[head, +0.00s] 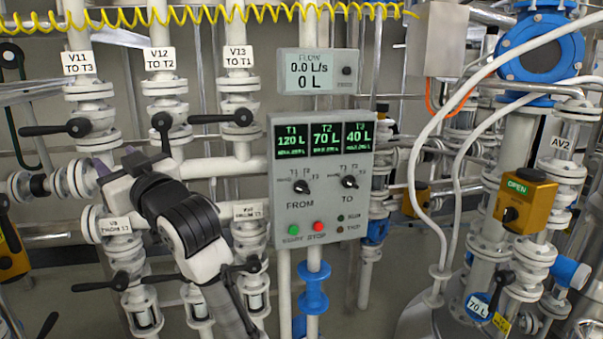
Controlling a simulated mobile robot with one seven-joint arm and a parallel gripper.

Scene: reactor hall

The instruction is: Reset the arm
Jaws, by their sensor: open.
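My arm reaches up from the bottom of the head view, and my gripper (116,161) is at the left, in front of the white pipes below the V11 and V12 labels. Its jaws are open, with two purplish fingertips facing the pipework. I see nothing held between them. The black V12 lever (162,130) points down just right of the fingers. The black V11 lever (45,130) points left, above and left of the gripper. I cannot tell whether the fingers touch the pipe behind them.
The V13 lever (221,118) points left. A grey control panel (322,215) shows T1 120 L, T2 70 L and T3 40 L. The flow meter (318,71) above reads 0 L. A yellow valve actuator (526,198) marked OPEN and white hoses (432,130) are at right. Lower levers surround my arm.

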